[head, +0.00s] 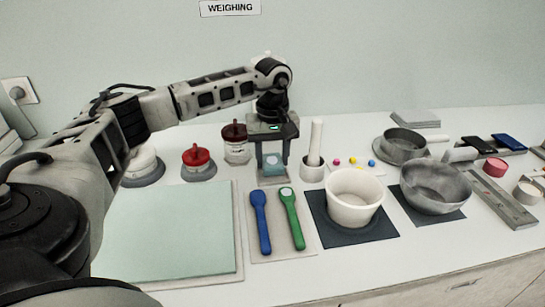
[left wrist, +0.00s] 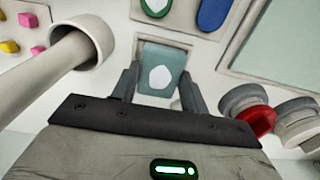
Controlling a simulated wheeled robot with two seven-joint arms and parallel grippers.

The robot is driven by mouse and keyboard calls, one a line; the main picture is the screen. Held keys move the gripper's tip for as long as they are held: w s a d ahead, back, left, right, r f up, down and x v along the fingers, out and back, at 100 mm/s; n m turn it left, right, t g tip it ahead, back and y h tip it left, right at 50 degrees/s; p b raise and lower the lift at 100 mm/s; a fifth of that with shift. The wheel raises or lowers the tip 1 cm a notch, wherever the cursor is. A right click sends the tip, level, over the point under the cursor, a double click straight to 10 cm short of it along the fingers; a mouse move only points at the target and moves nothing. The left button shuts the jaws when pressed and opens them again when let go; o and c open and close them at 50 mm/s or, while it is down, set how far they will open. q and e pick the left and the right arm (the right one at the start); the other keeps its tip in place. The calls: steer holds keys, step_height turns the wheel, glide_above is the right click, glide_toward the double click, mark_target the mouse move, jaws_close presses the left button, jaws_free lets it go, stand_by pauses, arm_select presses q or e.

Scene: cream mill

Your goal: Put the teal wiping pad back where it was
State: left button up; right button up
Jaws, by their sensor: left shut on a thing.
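The teal wiping pad (head: 273,168) has a pale patch on its face. It is between the two fingers of my left gripper (head: 272,160), which is shut on it. In the left wrist view the pad (left wrist: 160,68) shows between the fingertips (left wrist: 160,82). A small beige holder plate (head: 273,181) lies directly below and around the pad. I cannot tell whether the pad touches it. My right gripper is not in view.
Close by are a blue spoon (head: 261,222), a green spoon (head: 292,220), a pestle in its cup (head: 312,170) and a brown-lidded jar (head: 236,150). A white mortar (head: 354,200) and metal bowl (head: 436,190) stand right. A pale green mat (head: 165,230) lies left.

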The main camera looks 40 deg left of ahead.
mark_target(272, 160)
arm_select(q)
steer(key=shift+f, duration=0.8)
steer(key=o, duration=1)
steer(key=shift+c, duration=0.2)
steer(key=shift+r, duration=0.1)
step_height(272, 160, up, 12)
steer(key=b, duration=0.1)
steer(key=shift+r, duration=0.2)
